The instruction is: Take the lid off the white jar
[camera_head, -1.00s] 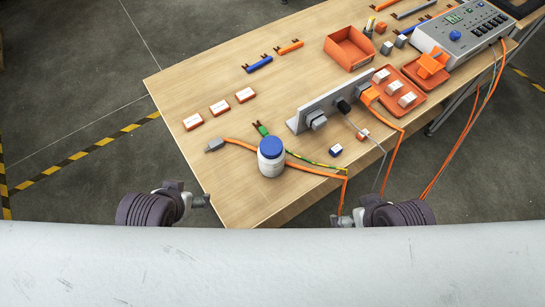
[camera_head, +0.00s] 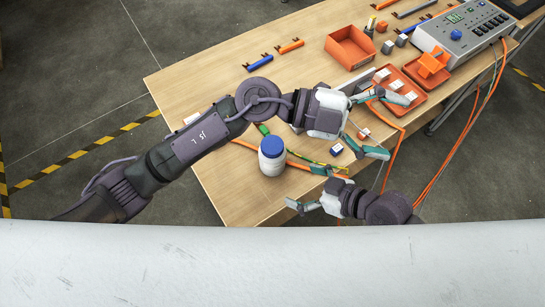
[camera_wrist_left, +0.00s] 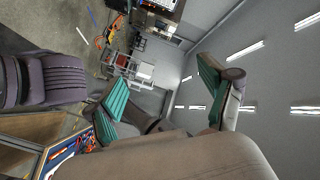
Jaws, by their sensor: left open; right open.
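The white jar (camera_head: 272,166) stands upright on the wooden table near its front edge. Its blue lid (camera_head: 271,146) sits on top. My left gripper (camera_head: 394,126) is open and empty above the table, right of the jar, with its fingers pointing right. My right gripper (camera_head: 306,188) is open and empty at the table's front edge, just right of and below the jar. The jar cannot be made out in the left wrist view.
Orange and green-yellow cables run behind and right of the jar. An orange bin (camera_head: 349,47), an orange tray (camera_head: 417,111) and a grey control box (camera_head: 463,37) stand further back. The front left tabletop is clear.

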